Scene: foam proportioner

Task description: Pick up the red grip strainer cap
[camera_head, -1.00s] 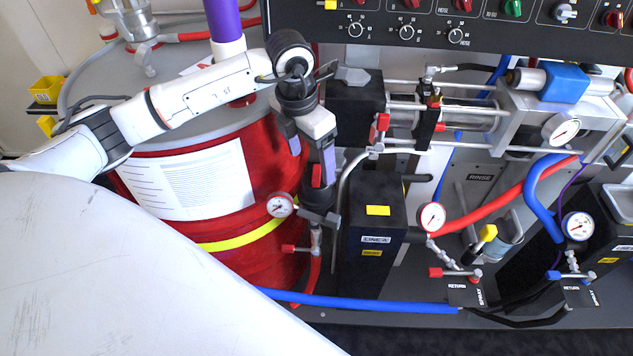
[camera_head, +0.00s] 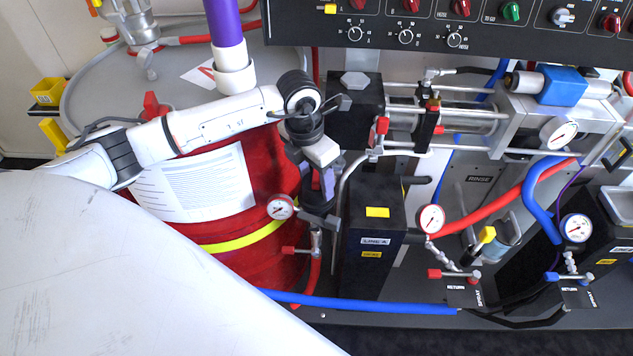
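Several small red grips are in view, and I cannot tell for certain which one is the strainer cap. One red grip (camera_head: 382,125) stands upright on a pipe fitting left of the metal cylinder, above the black LINE A block (camera_head: 375,215). My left gripper (camera_head: 321,222) hangs downward in front of the red drum's right side, left of the LINE A block and below and left of that grip. I see nothing clearly held in it. Its fingers are small and dark, so their opening is unclear. My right gripper is not in view.
A pressure gauge (camera_head: 280,207) and a red-handled valve (camera_head: 290,250) sit close left of my gripper. The red drum (camera_head: 260,255) stands behind it. Red hose (camera_head: 485,208) and blue hose (camera_head: 370,303) run nearby. A control panel (camera_head: 450,22) overhangs the back.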

